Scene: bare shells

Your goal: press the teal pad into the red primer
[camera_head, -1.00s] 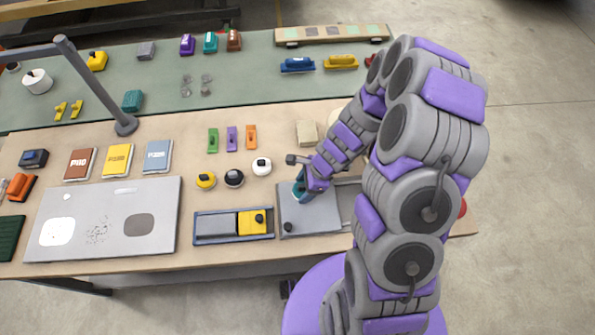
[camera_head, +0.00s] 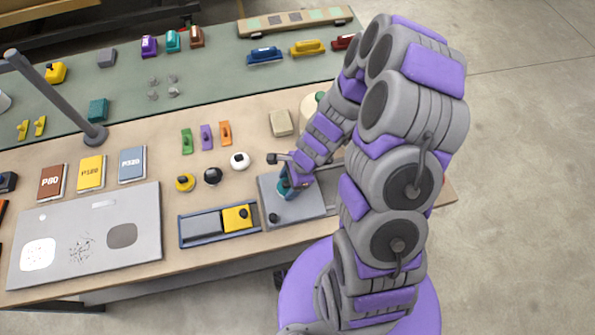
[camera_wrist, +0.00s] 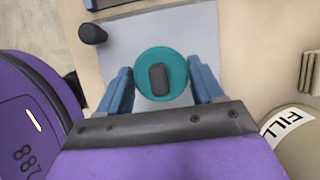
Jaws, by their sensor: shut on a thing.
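The teal pad (camera_wrist: 174,67) is a round disc with a dark grip on top. In the wrist view it sits between the blue fingers of my gripper (camera_wrist: 163,85), which is shut on it. In the head view the gripper (camera_head: 290,185) and a bit of the teal pad (camera_head: 285,187) are over a grey plate (camera_head: 300,210). I cannot tell whether the pad touches the plate. I cannot make out the red primer for certain; my arm hides part of the table's right end.
A black knob (camera_head: 273,217) stands on the plate's near left corner. A blue-rimmed tray with a yellow block (camera_head: 236,217) lies left of it. A cream tin (camera_wrist: 290,128) is close to the gripper.

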